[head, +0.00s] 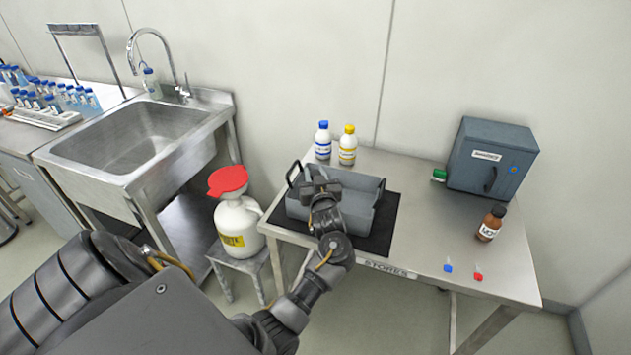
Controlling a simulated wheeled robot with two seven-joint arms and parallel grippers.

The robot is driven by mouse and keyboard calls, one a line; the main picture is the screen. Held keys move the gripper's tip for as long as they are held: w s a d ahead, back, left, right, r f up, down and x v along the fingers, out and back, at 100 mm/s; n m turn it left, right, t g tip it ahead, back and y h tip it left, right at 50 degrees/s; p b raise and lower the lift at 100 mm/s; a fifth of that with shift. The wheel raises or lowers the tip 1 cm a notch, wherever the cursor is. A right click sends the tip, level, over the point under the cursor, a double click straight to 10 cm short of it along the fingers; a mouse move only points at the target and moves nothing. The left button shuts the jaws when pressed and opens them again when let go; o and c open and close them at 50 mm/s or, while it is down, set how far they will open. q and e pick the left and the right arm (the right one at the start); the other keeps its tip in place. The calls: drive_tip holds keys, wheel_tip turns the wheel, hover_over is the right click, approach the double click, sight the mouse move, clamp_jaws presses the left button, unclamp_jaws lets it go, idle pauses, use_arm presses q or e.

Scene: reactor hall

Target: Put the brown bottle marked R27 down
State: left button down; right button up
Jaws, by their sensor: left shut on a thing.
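My left gripper (318,183) is over the grey tray (361,211) on the table. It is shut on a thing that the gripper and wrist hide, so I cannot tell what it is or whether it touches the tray. A brown bottle (490,224) with a dark cap and white label stands upright on the right part of the table, apart from my gripper. Its label is too small to read surely, and I see no clear R27 mark. My right gripper is not in view.
The tray sits on a black mat (384,232). A blue-capped bottle (323,141) and a yellow-capped bottle (348,146) stand behind it. A grey cabinet (492,157) and green-capped item (439,175) are at right. A white jug (238,222) stands left. The table's middle right is clear.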

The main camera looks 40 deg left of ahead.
use_arm(q)
wheel_tip(320, 180, down, 2)
drive_tip(key=shift+f, duration=0.2)
drive_tip(key=shift+f, duration=0.15)
drive_tip(key=c, duration=1.1)
unclamp_jaws()
drive_tip(key=shift+o, duration=0.2)
drive_tip(key=shift+r, duration=0.3)
drive_tip(key=b+v, duration=0.1)
drive_tip(key=v, duration=0.6)
drive_tip(key=shift+s+d+f, duration=0.1)
drive_tip(key=shift+s+d, duration=0.05)
drive_tip(key=shift+s, duration=0.05)
